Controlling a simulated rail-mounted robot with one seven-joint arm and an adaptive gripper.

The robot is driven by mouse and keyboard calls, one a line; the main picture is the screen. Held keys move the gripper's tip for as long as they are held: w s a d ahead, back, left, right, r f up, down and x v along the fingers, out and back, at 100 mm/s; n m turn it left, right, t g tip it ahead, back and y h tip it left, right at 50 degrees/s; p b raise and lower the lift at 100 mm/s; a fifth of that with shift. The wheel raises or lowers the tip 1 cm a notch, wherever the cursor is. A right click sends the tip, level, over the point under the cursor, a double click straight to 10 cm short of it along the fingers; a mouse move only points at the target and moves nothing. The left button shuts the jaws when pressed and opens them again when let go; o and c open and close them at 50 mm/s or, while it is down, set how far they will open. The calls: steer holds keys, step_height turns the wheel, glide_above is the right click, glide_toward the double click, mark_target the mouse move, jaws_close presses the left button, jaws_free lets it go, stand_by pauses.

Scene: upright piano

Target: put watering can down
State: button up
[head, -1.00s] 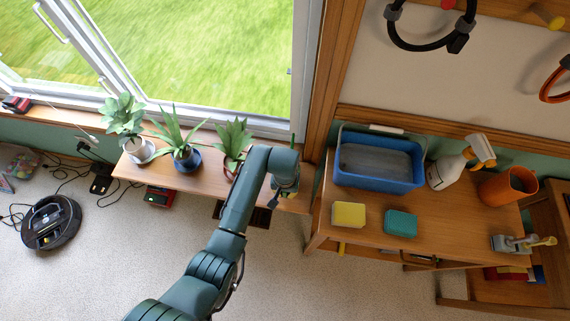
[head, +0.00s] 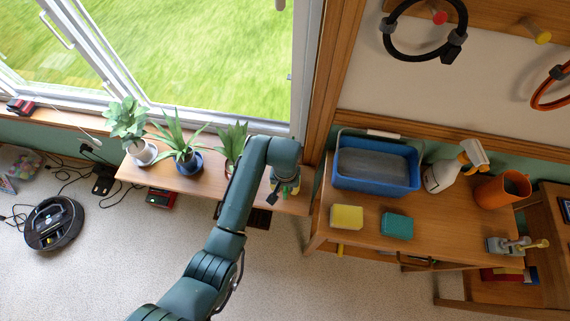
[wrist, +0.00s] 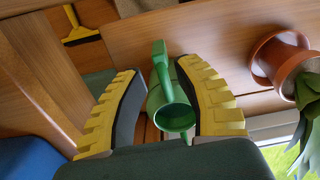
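The green watering can (wrist: 174,117) is between my gripper's two yellow-and-grey fingers in the wrist view. Its round open mouth faces the camera and a green handle or spout part extends away. My gripper (wrist: 161,68) is open, its fingers spread on either side of the can, with narrow gaps near the tips. In the head view my gripper (head: 281,192) is over the right end of the low wooden bench (head: 208,183). Only small green bits of the can (head: 292,189) show there; my arm hides the rest. Its contact with the bench is hard to tell.
Potted plants (head: 182,151) stand on the bench left of my gripper; the nearest terracotta pot (wrist: 279,60) shows at right in the wrist view. A wooden table (head: 360,238) to the right holds a blue bin (head: 372,178), sponges (head: 347,216), a spray bottle (head: 446,174) and an orange pot (head: 501,190).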

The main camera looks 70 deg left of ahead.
step_height(320, 180, up, 6)
steer(key=shift+f+p, duration=0.15)
steer(key=shift+p, duration=0.3)
